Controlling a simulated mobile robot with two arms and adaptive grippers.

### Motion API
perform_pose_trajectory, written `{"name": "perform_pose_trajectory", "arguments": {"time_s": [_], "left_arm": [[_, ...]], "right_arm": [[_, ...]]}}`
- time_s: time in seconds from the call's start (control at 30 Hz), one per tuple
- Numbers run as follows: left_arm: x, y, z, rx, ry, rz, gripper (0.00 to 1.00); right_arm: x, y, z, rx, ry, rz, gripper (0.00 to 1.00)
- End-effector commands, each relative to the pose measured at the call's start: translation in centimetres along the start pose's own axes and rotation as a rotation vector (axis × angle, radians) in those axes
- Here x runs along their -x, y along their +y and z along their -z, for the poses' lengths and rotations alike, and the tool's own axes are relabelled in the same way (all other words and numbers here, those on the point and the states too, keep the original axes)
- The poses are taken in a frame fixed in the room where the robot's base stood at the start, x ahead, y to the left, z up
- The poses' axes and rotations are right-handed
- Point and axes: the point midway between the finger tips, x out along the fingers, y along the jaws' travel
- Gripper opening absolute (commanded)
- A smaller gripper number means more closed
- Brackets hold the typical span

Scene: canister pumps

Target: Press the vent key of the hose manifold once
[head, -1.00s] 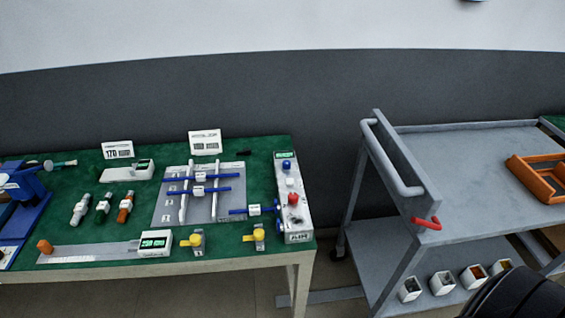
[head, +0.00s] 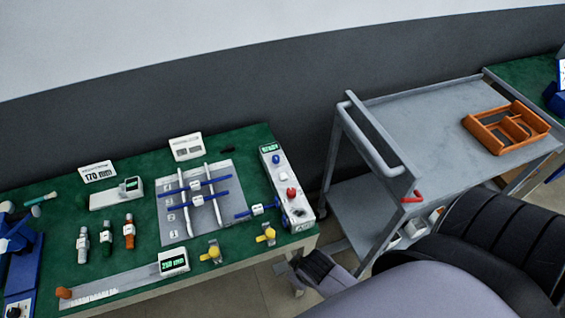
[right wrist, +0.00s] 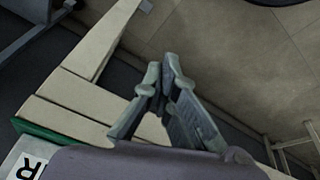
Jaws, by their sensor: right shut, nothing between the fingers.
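The hose manifold looks to be the long pale box (head: 284,178) at the right end of the green bench. A small green display, a blue knob (head: 275,160), a white key (head: 282,176) and a red knob (head: 291,191) sit along its top. The key labels are too small to read, so I cannot tell which is the vent key. My right gripper (head: 297,284) is below and in front of the bench's right corner, apart from the manifold. In the right wrist view the right gripper (right wrist: 162,78) is shut and empty. My left gripper is not in view.
The green bench (head: 135,170) also holds a grey plate with blue rods (head: 201,200), two yellow-knobbed valves, a ruler with a display and several small cylinders. A grey cart (head: 425,120) with an orange tray (head: 507,127) stands to the right, across a gap.

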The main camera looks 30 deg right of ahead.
Motion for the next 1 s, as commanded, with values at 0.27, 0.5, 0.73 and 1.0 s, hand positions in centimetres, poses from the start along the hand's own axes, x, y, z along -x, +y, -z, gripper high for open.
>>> {"name": "perform_pose_trajectory", "arguments": {"time_s": [0.27,0.5,0.73,1.0], "left_arm": [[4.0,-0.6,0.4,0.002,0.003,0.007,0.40],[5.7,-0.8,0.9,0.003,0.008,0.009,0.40],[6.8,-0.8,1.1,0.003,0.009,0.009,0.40],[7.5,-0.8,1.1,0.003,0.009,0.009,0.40]], "right_arm": [[11.0,4.9,7.6,-0.051,0.176,-0.146,0.00],[17.9,9.8,14.5,-0.104,0.429,-0.307,0.00],[25.1,13.4,22.4,-0.097,0.792,-0.428,0.00],[33.2,11.6,31.6,0.187,1.289,-0.367,0.00]]}}
